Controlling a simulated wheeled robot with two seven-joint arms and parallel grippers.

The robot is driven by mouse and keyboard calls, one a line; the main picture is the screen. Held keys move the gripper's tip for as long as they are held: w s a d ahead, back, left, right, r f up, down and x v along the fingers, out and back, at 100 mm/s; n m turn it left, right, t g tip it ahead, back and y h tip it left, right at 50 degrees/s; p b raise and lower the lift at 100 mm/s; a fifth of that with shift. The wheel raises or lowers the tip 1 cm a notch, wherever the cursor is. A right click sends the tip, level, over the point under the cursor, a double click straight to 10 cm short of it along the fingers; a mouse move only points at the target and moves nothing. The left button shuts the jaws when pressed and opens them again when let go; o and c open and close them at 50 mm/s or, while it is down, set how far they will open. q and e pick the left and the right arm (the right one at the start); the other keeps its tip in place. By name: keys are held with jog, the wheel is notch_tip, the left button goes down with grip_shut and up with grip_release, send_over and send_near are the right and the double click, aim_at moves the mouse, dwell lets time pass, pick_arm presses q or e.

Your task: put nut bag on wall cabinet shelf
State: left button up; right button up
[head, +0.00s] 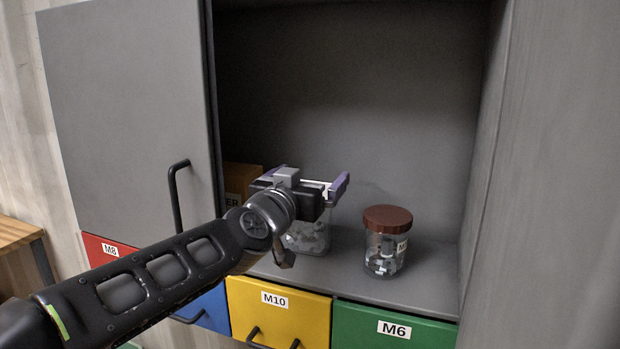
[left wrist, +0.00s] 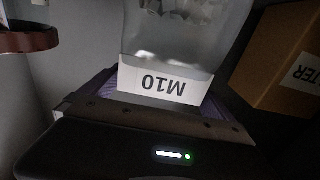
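The nut bag (head: 308,236) is a clear bag with grey nuts and a white header. It is low over the shelf (head: 345,273) inside the open grey wall cabinet; whether its bottom touches the shelf is unclear. In the left wrist view the bag (left wrist: 185,35) shows its M10 header upside down between my purple fingertips. My left gripper (head: 305,186) is above the bag inside the cabinet, its fingers against both sides of the header, seemingly gripping it. My arm hides part of the bag and shelf front. My right gripper is not in view.
A brown-lidded clear jar (head: 386,243) stands right of the bag. A brown box (head: 240,180) stands at the shelf's left. The open cabinet door (head: 135,110) is left. Below are red, blue, yellow M10 (head: 272,310) and green M6 (head: 385,328) drawers. Shelf behind the jar is clear.

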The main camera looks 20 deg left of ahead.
pick_arm(q)
jog(key=shift+r, duration=0.1)
jog(key=s+b, duration=0.1)
jog(key=s, duration=1.1)
jog(key=shift+d+b, duration=0.35)
jog(key=shift+b, duration=0.05)
dwell(0.3)
